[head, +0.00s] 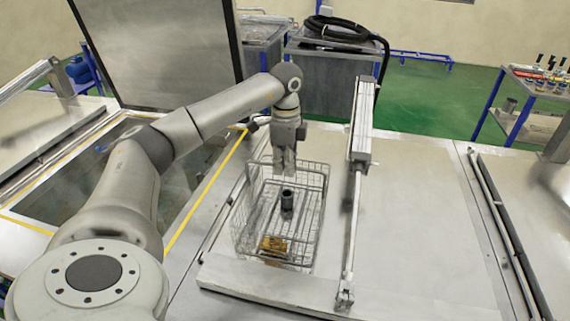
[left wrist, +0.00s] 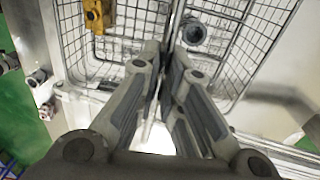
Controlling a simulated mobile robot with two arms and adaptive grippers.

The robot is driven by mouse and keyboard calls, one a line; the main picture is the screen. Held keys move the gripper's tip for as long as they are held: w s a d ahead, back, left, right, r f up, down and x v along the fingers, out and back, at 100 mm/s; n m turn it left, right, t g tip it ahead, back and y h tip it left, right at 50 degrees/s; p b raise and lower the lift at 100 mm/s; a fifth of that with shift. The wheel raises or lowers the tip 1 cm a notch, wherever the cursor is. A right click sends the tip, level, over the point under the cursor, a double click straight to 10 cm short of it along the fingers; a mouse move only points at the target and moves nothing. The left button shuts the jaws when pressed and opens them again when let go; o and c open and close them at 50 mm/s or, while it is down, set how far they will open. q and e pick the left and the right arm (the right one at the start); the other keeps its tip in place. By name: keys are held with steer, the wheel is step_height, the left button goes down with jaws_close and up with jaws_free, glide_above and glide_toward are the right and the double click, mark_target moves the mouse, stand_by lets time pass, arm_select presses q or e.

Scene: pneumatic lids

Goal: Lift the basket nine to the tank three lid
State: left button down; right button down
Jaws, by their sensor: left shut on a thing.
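The wire basket (head: 318,215) is over the light metal tank lid (head: 430,230), to the right of the open tank. I cannot tell if its bottom touches the lid. It holds a dark cylinder (head: 287,200) and a yellow-brown part (head: 272,243). My left gripper (head: 286,172) comes down at the basket's far side and is shut on the basket there. Basket and lid numbers are not readable. My right gripper is not in view.
A pneumatic cylinder on a post (head: 360,130) stands close right of the basket. An open tank (head: 120,185) with yellow edging and a raised lid (head: 160,50) lies left. Grey tanks (head: 335,75) stand behind. The lid's right part is clear.

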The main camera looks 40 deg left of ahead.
arm_select(q)
steer(key=shift+s+d+f+b, duration=0.15)
steer(key=shift+f+b, duration=0.1)
steer(key=shift+f, duration=0.15)
steer(key=shift+s+d+f+b, duration=0.1)
steer(key=shift+f+b, duration=0.1)
steer(key=shift+f, duration=0.15)
stand_by(0.5)
steer(key=c, duration=1.7)
jaws_free()
steer(key=shift+c, duration=0.2)
steer(key=shift+o, duration=1.2)
steer(key=shift+w+a, duration=0.1)
steer(key=shift+w, duration=0.15)
steer(key=shift+s, duration=0.15)
step_height(320, 180, up, 24)
steer(key=p, duration=0.3)
steer(key=shift+w+p, duration=0.3)
steer(key=shift+p, duration=0.05)
